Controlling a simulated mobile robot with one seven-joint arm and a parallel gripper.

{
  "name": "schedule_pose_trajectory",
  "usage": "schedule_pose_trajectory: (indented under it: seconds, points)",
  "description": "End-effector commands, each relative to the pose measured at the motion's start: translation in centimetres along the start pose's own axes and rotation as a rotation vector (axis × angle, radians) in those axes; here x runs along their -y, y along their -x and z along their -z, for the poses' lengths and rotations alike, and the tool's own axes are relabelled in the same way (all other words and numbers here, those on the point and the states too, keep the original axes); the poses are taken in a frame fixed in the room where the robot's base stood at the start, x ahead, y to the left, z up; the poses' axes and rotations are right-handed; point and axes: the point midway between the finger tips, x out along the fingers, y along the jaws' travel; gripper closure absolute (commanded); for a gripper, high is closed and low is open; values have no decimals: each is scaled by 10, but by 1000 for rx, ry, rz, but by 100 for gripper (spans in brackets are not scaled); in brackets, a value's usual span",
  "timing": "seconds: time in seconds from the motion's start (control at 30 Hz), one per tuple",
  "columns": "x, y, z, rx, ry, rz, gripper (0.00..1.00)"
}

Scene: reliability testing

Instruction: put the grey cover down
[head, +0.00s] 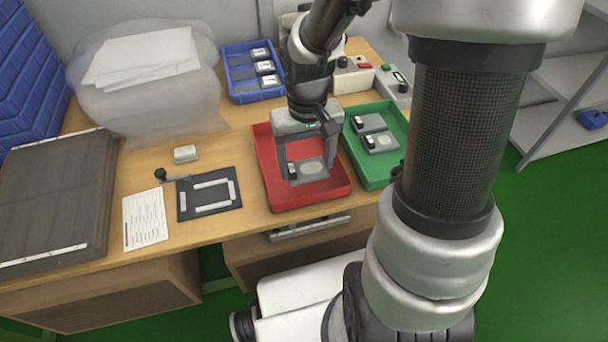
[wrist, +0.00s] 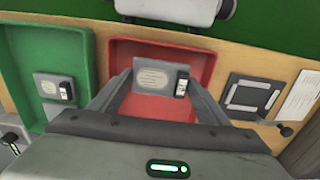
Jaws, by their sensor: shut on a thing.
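The grey cover (head: 311,169) is a small flat plate with a light oval grille and a dark-and-white part at one end. My gripper (head: 307,172) is shut on it, over the red tray (head: 316,201). The wrist view shows the cover (wrist: 153,79) between the two fingers of my gripper (wrist: 161,81), with the red tray (wrist: 195,61) behind it. I cannot tell whether the cover touches the tray floor. No other item shows in the red tray.
A green tray (head: 376,178) with two similar grey covers (head: 380,142) stands right of the red tray. A black fixture (head: 233,204), a paper sheet (head: 145,218) and a small white block (head: 185,154) lie to the left. A blue bin (head: 240,98) stands behind.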

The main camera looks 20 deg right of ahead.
Motion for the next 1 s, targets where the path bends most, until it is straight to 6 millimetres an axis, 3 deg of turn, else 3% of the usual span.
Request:
schedule_pose_trajectory:
  seconds: [0.4, 0.77, 0.8, 0.9, 1.0]
  points:
    - [0, -46, 0, 1, 1, 0, 52]
    - [0, -50, 0, -1, 1, -1, 52]
    - [0, -50, 0, 0, 1, -1, 29]
    - [0, -49, 0, 0, 1, -1, 12]
    - [0, -49, 0, 0, 1, -1, 12]
